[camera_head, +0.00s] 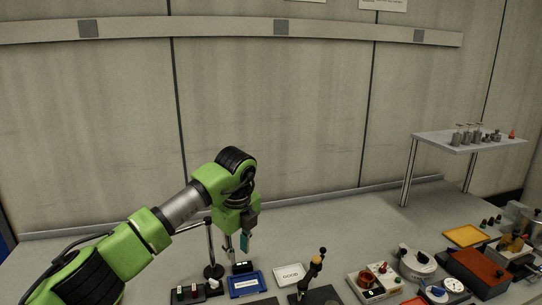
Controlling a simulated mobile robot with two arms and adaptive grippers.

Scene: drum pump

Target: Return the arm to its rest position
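My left arm, green and black, comes in from the lower left and reaches over the bench. Its wrist bends down, and my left gripper (244,243) points at the bench above the area behind a blue tray. A teal patch shows at its fingers; I cannot tell whether it is a finger pad or something held. The fingers are too small and turned too far to show whether they are open or shut. My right arm and gripper are not in view.
Near the gripper are a dark stand (212,271), a blue tray (245,284), a white "GOOD" plate (290,275) and a joystick-like lever (314,267). Devices and an orange-brown box (476,270) crowd the right. A raised shelf (440,141) holds small items. The bench's back middle is clear.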

